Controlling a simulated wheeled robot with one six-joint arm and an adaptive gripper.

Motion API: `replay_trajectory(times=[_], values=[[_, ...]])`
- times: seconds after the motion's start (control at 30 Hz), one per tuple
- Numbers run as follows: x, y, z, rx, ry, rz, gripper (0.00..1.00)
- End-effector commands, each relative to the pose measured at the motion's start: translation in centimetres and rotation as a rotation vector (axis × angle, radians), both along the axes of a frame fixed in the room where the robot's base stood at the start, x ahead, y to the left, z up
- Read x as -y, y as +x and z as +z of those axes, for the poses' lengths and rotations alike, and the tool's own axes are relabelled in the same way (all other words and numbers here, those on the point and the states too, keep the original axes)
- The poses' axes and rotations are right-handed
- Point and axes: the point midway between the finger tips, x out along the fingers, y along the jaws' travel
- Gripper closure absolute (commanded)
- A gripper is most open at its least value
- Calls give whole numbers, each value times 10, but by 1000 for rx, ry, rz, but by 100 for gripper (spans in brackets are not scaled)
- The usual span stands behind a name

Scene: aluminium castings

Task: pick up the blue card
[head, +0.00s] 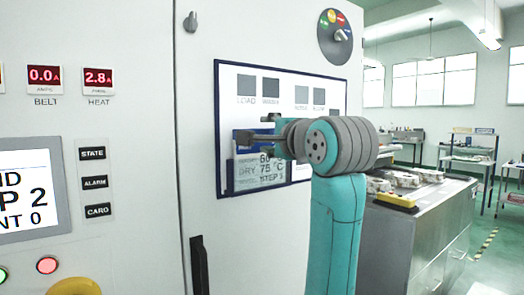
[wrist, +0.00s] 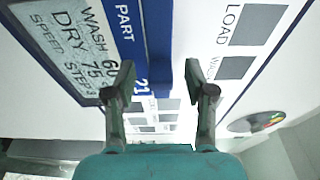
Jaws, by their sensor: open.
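The card (head: 262,172) has a blue header and a grey printed face with wash and dry lines. It stands in a dark blue holder low on the white wall board. In the wrist view its blue header (wrist: 124,30), marked PART 21, is at the upper left. My gripper (head: 243,139) is at the card's top, partly hiding the header in the head view. In the wrist view my gripper (wrist: 162,88) is open, with a blue edge showing between its fingers. One finger overlaps the header; I cannot tell whether they touch.
The blue-framed board (head: 285,72) carries grey squares labelled LOAD and others. A round dial with coloured spots (head: 335,37) is above right. A black door handle (head: 199,265) is below left. A metal bench (head: 420,220) with castings stands at right.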

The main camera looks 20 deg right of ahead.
Motion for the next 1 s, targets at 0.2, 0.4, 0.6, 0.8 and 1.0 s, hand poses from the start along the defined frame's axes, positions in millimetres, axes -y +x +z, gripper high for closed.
replay_trajectory(times=[0.2,0.4,0.6,0.8,1.0], values=[[0,0,0,0,0,0,88],[0,0,0,0,0,0,100],[0,0,1,-1,0,0,100],[0,0,11,1,0,0,100],[0,-1,34,3,-1,0,100]])
